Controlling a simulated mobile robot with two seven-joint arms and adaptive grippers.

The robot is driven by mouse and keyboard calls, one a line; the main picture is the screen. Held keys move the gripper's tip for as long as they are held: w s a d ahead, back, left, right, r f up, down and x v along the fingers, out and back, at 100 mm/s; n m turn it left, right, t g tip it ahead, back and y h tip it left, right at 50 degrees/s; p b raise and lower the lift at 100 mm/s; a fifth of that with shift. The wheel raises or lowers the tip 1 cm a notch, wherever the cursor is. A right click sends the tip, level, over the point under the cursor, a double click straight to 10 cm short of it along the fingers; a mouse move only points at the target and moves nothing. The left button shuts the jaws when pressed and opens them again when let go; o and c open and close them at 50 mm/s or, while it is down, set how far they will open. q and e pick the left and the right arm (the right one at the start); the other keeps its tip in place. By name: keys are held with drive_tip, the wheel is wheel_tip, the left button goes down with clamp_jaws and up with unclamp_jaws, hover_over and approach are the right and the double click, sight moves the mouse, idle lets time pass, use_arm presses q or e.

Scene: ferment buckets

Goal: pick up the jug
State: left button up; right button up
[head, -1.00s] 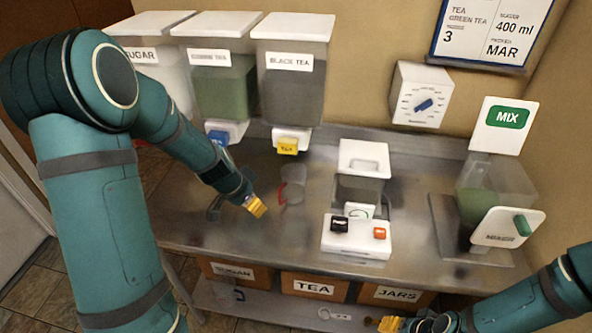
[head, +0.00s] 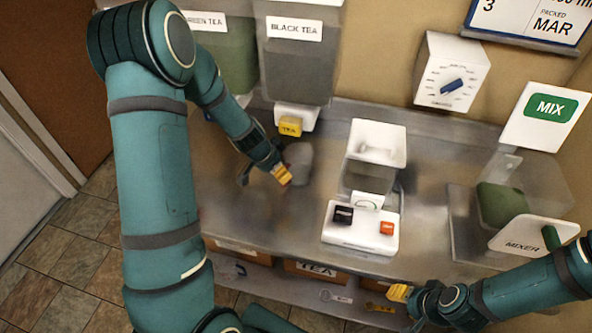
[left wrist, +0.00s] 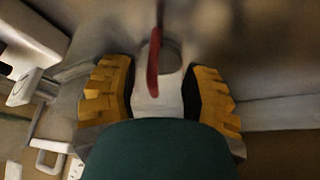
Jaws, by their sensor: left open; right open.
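The jug (head: 302,160) is a clear, greyish vessel on the steel counter below the black tea dispenser. Its red handle (left wrist: 153,68) shows in the left wrist view, between the two yellow fingers. My left gripper (head: 281,174) is at the jug's near left side and hides part of it in the head view. Its fingers are open on either side of the handle; I cannot tell whether either touches it. My right gripper (head: 399,293) is open and empty at the counter's front edge, far from the jug.
A white scale-like device (head: 360,232) with black and orange buttons stands right of the jug. The mixer (head: 527,236) is farther right. The black tea dispenser (head: 297,65) with its yellow tap tag (head: 290,127) overhangs behind. A lower shelf holds labelled bins.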

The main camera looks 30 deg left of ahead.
use_arm(q)
drive_tip(key=shift+d+f, duration=0.2)
drive_tip(key=shift+f, duration=0.35)
drive_tip(key=x, duration=0.4)
drive_tip(key=shift+w+d+f, duration=0.1)
drive_tip(key=shift+d+f, duration=0.05)
drive_tip(key=shift+d, duration=0.1)
clamp_jaws()
